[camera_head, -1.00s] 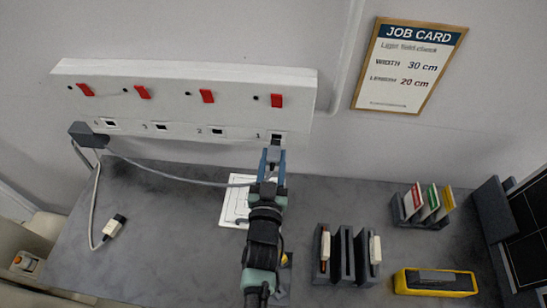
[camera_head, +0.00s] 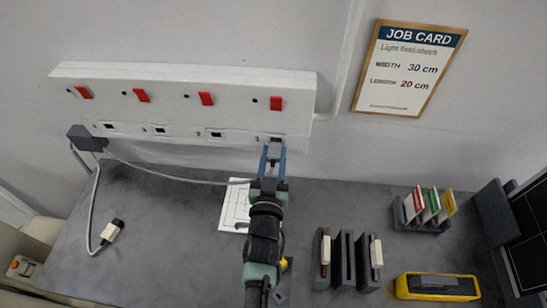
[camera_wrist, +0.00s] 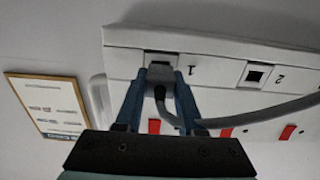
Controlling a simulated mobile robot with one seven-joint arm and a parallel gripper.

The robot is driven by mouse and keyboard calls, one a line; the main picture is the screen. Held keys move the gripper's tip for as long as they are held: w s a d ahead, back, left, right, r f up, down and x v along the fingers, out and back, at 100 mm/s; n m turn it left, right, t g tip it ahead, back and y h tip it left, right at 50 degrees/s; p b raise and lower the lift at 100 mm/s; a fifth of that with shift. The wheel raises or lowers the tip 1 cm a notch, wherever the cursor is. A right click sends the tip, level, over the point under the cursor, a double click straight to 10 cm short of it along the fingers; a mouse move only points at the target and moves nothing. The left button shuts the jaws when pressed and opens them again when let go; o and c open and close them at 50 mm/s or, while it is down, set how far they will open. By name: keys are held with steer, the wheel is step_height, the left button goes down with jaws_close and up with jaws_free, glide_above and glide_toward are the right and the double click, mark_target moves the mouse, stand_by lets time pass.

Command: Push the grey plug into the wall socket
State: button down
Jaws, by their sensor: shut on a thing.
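The white socket strip (camera_head: 190,97) is on the wall, with several red switches and numbered sockets along its lower edge. My gripper (camera_head: 273,152) is at socket 1 at the right end, its blue fingers shut on the grey plug. In the wrist view my gripper (camera_wrist: 160,88) holds the grey plug (camera_wrist: 160,74) between its fingertips, right at the opening of socket 1. The plug's front end is at or in the opening; how deep it sits cannot be told. Its grey cable (camera_wrist: 225,122) bends away to the right. Socket 2 (camera_wrist: 256,76) is empty.
The cable runs to a grey block (camera_head: 86,137) at the left. A loose white-and-black connector (camera_head: 111,231) lies on the grey counter (camera_head: 170,255). A white sheet (camera_head: 234,208) lies below my gripper. Dark holders (camera_head: 344,258), a card rack (camera_head: 428,222) and a yellow device (camera_head: 437,287) stand right.

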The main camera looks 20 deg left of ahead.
steer(key=shift+w+a, duration=0.2)
steer(key=shift+w, duration=0.5)
steer(key=shift+c, duration=2.2)
jaws_free()
steer(key=shift+s, duration=0.1)
steer(key=b+v, duration=0.2)
steer(key=v, duration=1)
steer(key=shift+s, duration=0.35)
steer(key=shift+d, duration=0.15)
